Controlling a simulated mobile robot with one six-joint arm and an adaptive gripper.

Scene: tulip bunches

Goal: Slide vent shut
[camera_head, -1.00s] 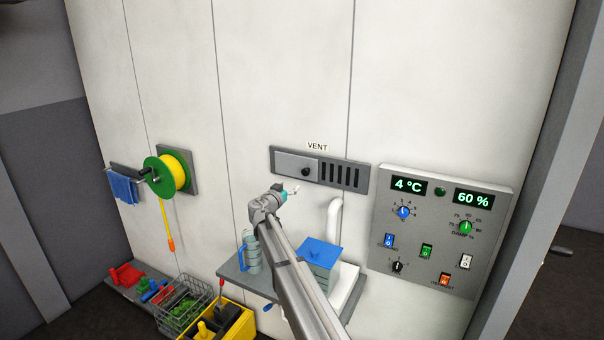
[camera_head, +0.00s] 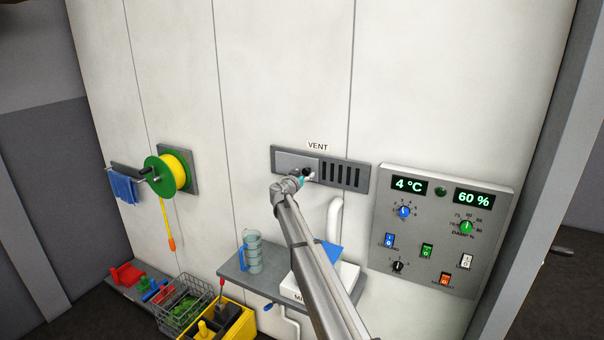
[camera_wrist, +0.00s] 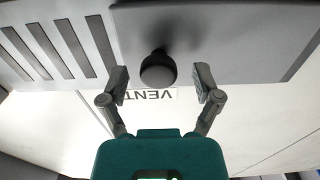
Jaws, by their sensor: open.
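The vent (camera_head: 345,174) is a grey wall plate under a "VENT" label. Its sliding cover (camera_head: 292,161) sits at the left, and dark slots show uncovered at the right. The cover carries a round black knob (camera_wrist: 158,68). My gripper (camera_head: 306,174) is at the vent, by the knob. In the wrist view my gripper (camera_wrist: 160,84) is open, with one finger on each side of the knob and visible gaps between. The wrist view is upside down, so the slots appear at its left.
A control panel (camera_head: 440,232) with displays, dials and switches is mounted to the right. A white pipe (camera_head: 334,218) and a shelf (camera_head: 233,270) with a clear jug (camera_head: 254,254) lie below. A yellow hose reel (camera_head: 172,173) hangs at the left.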

